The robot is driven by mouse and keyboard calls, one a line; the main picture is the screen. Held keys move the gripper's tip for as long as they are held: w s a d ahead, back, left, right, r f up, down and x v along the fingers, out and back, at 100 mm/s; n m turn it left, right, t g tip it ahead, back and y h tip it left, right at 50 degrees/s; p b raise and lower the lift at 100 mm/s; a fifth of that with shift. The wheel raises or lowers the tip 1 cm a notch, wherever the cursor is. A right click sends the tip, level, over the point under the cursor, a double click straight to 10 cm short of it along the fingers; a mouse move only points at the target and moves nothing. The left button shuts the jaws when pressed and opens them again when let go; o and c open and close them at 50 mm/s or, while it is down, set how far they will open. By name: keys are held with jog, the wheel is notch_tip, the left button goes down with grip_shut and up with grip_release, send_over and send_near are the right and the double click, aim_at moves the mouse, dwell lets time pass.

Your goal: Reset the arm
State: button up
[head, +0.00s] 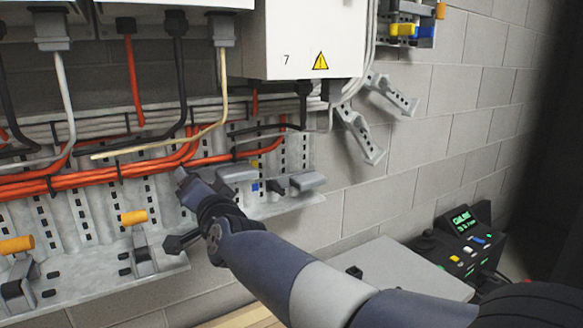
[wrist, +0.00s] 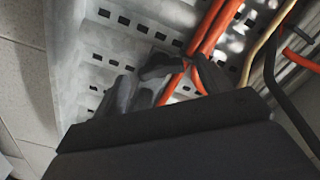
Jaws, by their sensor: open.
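My arm reaches from the lower right of the head view up to the cable tray. My gripper (head: 183,176) is close to the perforated metal tray (head: 98,222), just below the bundle of orange cables (head: 110,171). In the wrist view my gripper (wrist: 165,85) has its dark fingers spread apart, with nothing visible held between them. Orange cables (wrist: 213,27) and the perforated metal (wrist: 95,45) show behind the fingers. Whether a finger touches the tray or a cable I cannot tell.
A white cabinet marked 7 (head: 305,38) hangs above. Orange-handled clamps (head: 135,218) stand on the tray at left. A loose beige cable (head: 160,143) hangs near my gripper. A grey surface (head: 400,268) and a control box with a green display (head: 465,235) are at lower right.

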jog(key=p+v, duration=0.2)
jog(key=v, duration=0.8)
jog(key=w+a+n+p, duration=0.5)
jog(key=w+n+p, duration=0.3)
jog(key=n+p, duration=0.7)
jog(key=shift+w+n, duration=0.3)
jog(key=shift+n, duration=2.1)
